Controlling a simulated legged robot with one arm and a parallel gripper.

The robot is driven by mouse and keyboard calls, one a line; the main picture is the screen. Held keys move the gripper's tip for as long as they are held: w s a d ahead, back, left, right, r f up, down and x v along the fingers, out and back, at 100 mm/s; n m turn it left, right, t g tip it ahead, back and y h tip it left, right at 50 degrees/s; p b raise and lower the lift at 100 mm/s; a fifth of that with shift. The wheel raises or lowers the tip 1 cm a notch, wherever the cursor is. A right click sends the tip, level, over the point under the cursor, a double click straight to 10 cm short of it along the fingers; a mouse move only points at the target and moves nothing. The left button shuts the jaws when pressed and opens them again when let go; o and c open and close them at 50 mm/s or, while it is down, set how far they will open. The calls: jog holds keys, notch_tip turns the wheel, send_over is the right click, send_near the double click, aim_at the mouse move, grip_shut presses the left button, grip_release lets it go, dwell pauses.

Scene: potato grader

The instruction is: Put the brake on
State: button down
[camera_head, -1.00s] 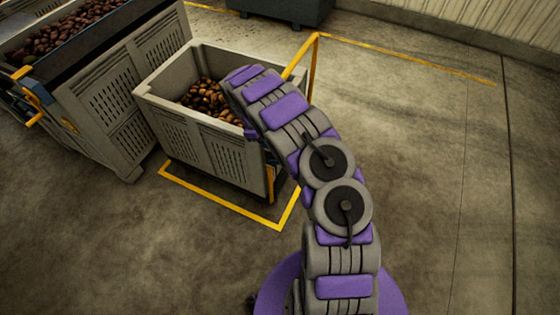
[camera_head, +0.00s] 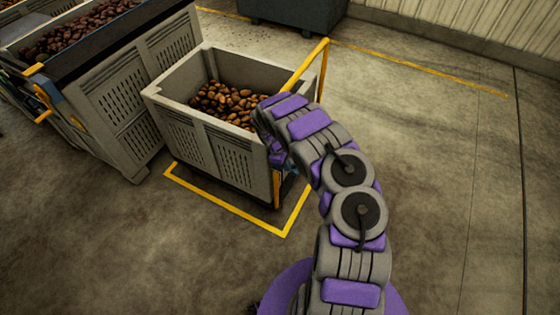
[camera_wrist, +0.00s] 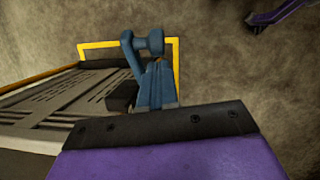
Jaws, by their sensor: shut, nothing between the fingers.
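A grey slatted bin (camera_head: 225,152) stands on a low dark base, with potatoes (camera_head: 222,100) in it and a yellow handle frame (camera_head: 324,65) on its right side. I cannot clearly make out a brake; a small black block (camera_wrist: 122,96) beside my fingers in the wrist view may be part of it. My gripper (camera_wrist: 143,42) shows blue fingers, shut and empty, over the bin's side near the yellow bar. In the head view my gripper (camera_head: 290,168) is a small bluish part at the bin's near right corner, mostly hidden by my arm. I cannot tell whether it touches anything.
A larger bin (camera_head: 125,105) full of potatoes stands close on the left, with yellow fittings. Yellow floor lines (camera_head: 225,204) frame the grey bin. A dark container (camera_head: 290,12) stands at the back. The floor on the right is clear.

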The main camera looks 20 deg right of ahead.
aim_at(293, 172)
jog(key=shift+s+d+f, duration=0.2)
jog(key=shift+d, duration=0.05)
jog(key=shift+s+p, duration=0.15)
jog(key=shift+p, duration=0.15)
jog(key=p, duration=0.2)
jog(key=s+d+f+t+y+p, duration=0.1)
jog(key=p, duration=0.1)
jog(key=shift+s+d+t+p, duration=0.1)
jog(key=shift+s+t+p, duration=0.2)
notch_tip(293, 172, down, 13)
jog(key=s+d+b, duration=0.2)
jog(key=shift+s+t+y, duration=0.2)
jog(key=shift+t+y, duration=0.1)
dwell(0.7)
